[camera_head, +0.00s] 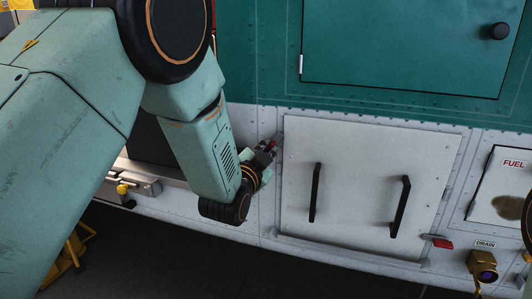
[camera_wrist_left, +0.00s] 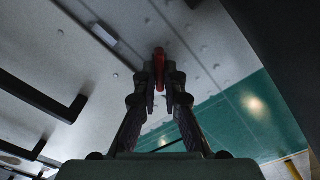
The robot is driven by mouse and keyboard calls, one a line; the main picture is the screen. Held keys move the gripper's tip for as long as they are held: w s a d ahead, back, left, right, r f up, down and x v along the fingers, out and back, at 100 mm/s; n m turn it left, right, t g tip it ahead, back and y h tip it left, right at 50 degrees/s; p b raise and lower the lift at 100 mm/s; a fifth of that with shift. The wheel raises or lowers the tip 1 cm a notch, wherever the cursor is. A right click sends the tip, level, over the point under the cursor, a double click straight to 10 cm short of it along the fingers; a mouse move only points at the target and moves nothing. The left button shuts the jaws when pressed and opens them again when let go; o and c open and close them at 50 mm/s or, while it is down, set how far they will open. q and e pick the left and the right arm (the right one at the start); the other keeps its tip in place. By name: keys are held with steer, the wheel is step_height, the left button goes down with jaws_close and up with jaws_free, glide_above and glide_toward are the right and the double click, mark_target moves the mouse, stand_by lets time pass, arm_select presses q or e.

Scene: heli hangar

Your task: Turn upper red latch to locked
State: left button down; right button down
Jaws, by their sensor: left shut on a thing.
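The upper red latch (camera_head: 272,144) is at the left edge of the white panel (camera_head: 365,150), near its top corner. It is mostly hidden by my left gripper (camera_head: 268,149) in the head view. In the left wrist view the red latch (camera_wrist_left: 159,66) sits between the two dark fingertips of my left gripper (camera_wrist_left: 161,88), which is shut on it. I cannot tell the latch's exact turn. My right gripper is not in view.
The panel has two black handles (camera_head: 315,193) (camera_head: 400,206). Another red latch (camera_head: 442,243) is at its lower right. A brass drain fitting (camera_head: 482,266) and a FUEL panel (camera_head: 500,185) are farther right. A teal door (camera_head: 400,45) is above.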

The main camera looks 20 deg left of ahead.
arm_select(q)
steer(key=m+b, duration=0.1)
steer(key=m, duration=0.4)
steer(key=shift+d+m, duration=0.1)
steer(key=shift+m, duration=0.2)
steer(key=shift+m+b, duration=0.6)
steer(key=shift+m, duration=1.5)
steer(key=c, duration=1.4)
jaws_free()
steer(key=shift+f, duration=0.15)
steer(key=shift+c, duration=0.2)
steer(key=shift+s, duration=0.1)
steer(key=s, duration=1.2)
steer(key=shift+a, duration=0.2)
steer(key=shift+w, duration=0.1)
